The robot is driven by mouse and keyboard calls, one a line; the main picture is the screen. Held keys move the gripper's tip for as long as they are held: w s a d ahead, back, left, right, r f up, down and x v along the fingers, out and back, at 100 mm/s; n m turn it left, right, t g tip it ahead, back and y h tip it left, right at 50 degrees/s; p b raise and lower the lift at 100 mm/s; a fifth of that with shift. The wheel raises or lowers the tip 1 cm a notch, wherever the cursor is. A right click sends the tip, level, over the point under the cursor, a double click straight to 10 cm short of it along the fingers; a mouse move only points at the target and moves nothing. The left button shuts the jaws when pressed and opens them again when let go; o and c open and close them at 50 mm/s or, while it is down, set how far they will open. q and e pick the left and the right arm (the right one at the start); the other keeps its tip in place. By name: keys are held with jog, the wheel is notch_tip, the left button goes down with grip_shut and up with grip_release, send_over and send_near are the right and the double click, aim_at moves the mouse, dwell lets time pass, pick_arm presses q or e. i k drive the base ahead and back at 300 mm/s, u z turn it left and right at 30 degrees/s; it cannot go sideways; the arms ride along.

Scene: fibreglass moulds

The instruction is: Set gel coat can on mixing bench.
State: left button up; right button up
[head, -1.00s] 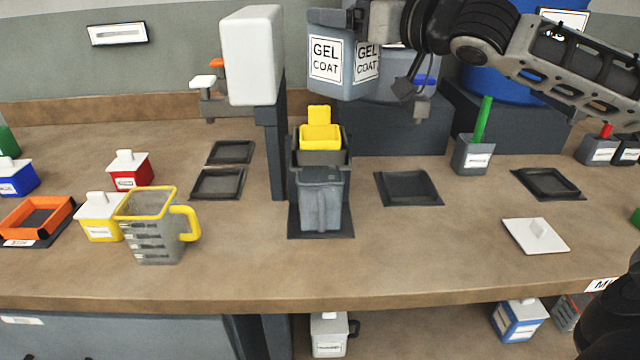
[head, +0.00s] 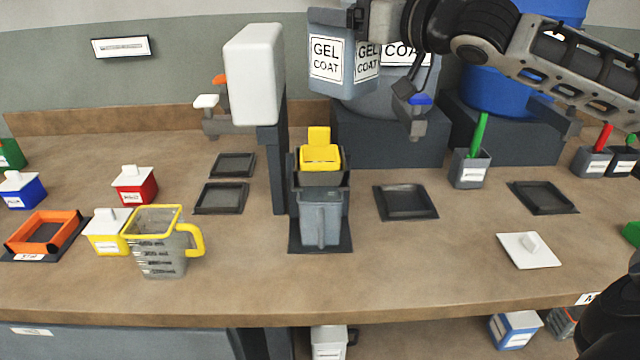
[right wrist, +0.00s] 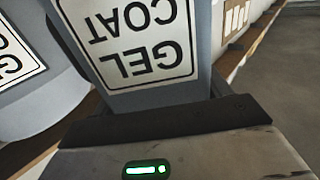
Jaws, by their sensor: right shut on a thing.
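The gel coat can (head: 331,62) is a grey box-shaped container with white GEL COAT labels. It is held upright high over the back of the mixing bench (head: 400,275), clear of its top. My right gripper (head: 362,18) reaches in from the upper right and is shut on the can near its top. In the right wrist view the can (right wrist: 150,88) fills the space before the gripper (right wrist: 165,118), its label upside down. My left gripper is not in view.
A white-topped post (head: 255,75) stands just left of the can. Behind it are a larger grey labelled container (head: 400,100) and a blue drum (head: 490,90) on dark stands. Below are a grey bin (head: 320,217), dark trays (head: 405,202) and a yellow-rimmed jug (head: 155,240). The front middle is clear.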

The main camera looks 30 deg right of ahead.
aim_at(440, 255)
jog(key=k, duration=1)
